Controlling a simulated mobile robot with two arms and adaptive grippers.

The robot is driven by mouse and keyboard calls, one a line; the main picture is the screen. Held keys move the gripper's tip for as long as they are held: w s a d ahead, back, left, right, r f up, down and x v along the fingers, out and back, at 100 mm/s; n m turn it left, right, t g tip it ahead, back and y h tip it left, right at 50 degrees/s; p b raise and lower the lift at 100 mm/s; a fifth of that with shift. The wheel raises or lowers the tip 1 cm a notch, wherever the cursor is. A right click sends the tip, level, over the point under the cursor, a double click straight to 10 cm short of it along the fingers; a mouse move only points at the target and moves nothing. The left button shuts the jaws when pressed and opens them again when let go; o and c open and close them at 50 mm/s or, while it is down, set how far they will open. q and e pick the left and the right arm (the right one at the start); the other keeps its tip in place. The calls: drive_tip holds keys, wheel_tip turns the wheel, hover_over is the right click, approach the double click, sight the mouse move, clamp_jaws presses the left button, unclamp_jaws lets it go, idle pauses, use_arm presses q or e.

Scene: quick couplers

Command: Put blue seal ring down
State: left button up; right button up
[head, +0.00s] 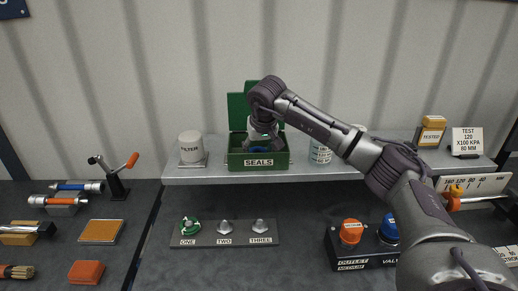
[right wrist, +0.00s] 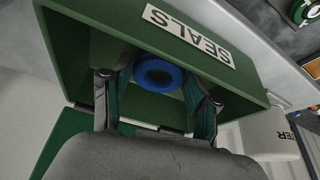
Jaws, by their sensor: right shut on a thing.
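The blue seal ring (right wrist: 160,74) sits between the fingertips of my right gripper (right wrist: 157,88) in the right wrist view. The fingers are shut on it. The ring is at the mouth of the green SEALS box (right wrist: 95,30), near its labelled front wall; whether it touches the box floor I cannot tell. In the head view my right gripper (head: 264,138) reaches down into the SEALS box (head: 236,160) from above, and a bit of the blue ring (head: 259,149) shows under it. The box's green lid (head: 238,110) stands open behind. My left gripper is not in view.
The box stands on a grey shelf (head: 215,176) between a white filter (head: 190,146) and a white labelled can (head: 320,153). Below is a plate marked ONE, TWO, THREE (head: 205,241), with a green ring (head: 190,226) at ONE. Orange (head: 351,232) and blue (head: 389,230) caps stand at right.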

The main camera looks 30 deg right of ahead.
drive_tip(key=shift+f, duration=0.2)
drive_tip(key=shift+f, duration=0.15)
drive_tip(key=o, duration=1.3)
drive_tip(key=shift+r, duration=0.3)
drive_tip(key=b+v, duration=0.1)
drive_tip(key=v, duration=1)
drive_tip(key=shift+s+r, duration=0.25)
drive_tip(key=shift+r, duration=0.05)
